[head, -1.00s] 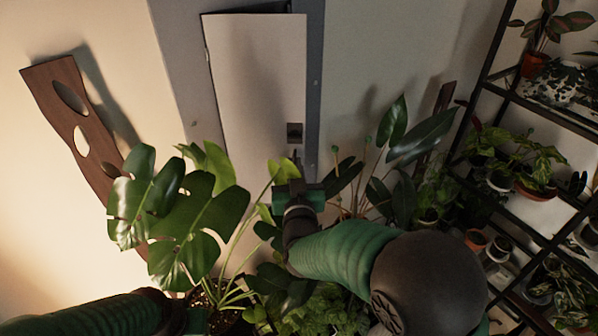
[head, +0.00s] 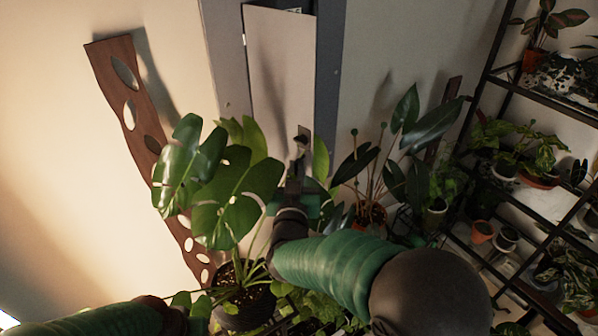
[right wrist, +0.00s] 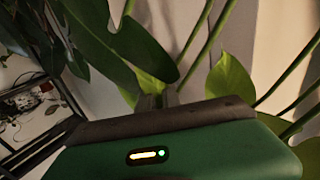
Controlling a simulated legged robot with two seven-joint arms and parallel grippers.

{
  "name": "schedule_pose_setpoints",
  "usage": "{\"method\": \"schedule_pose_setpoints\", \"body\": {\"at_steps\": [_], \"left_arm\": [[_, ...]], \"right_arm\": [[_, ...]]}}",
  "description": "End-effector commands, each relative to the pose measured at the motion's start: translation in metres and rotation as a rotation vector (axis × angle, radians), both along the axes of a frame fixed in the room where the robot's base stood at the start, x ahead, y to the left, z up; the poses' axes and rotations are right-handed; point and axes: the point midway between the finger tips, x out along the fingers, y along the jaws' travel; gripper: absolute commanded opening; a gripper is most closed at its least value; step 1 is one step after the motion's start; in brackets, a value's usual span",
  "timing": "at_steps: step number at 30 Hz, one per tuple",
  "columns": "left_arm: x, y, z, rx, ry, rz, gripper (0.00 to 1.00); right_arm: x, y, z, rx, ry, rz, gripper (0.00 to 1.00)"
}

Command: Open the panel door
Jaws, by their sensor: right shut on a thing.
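The panel door (head: 278,75) is a pale flat panel in a grey frame (head: 330,75) on the back wall. It stands ajar, with a dark gap at its top. A small dark handle (head: 303,134) sits near its right edge. My right gripper (head: 297,168) reaches up to the handle and is shut on it; leaves partly hide the contact. In the right wrist view my gripper's green body fills the bottom, and leaves hide most of the fingers (right wrist: 158,102). My left gripper (head: 190,318) is low at the left, its fingers hidden.
A large-leaved potted plant (head: 225,190) stands between me and the door, close to my right arm. More potted plants (head: 370,205) stand right of it. A black shelf rack (head: 490,90) with plants is at the right. A brown perforated board (head: 140,120) leans at the left.

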Motion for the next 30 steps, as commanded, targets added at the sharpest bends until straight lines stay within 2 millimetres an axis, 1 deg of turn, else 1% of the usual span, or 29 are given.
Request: {"method": "schedule_pose_setpoints", "body": {"at_steps": [1, 11, 12, 15, 17, 30], "left_arm": [[0.0000, -0.0001, 0.0008, 0.000, 0.000, 0.000, 0.36], [0.0000, -0.0001, 0.0009, 0.000, 0.000, 0.000, 0.36], [0.0000, -0.0001, 0.0009, 0.000, 0.000, 0.000, 0.36], [0.0000, -0.0001, 0.0009, 0.000, 0.000, 0.000, 0.36], [0.0000, -0.0001, 0.0008, 0.000, 0.000, 0.000, 0.36], [0.0000, -0.0001, 0.0006, 0.000, 0.000, 0.000, 0.36]], "right_arm": [[0.0013, 0.0071, 0.0104, 0.000, -0.021, 0.015, 0.00], [0.0014, 0.0088, 0.0106, -0.001, -0.021, 0.014, 0.00], [0.0014, 0.0090, 0.0106, -0.002, -0.021, 0.014, 0.10], [0.0014, 0.0087, 0.0106, -0.002, -0.022, 0.013, 0.23], [0.0015, 0.0079, 0.0105, -0.002, -0.022, 0.012, 0.30], [0.0009, 0.0028, 0.0100, 0.001, -0.021, 0.009, 0.30]]}}
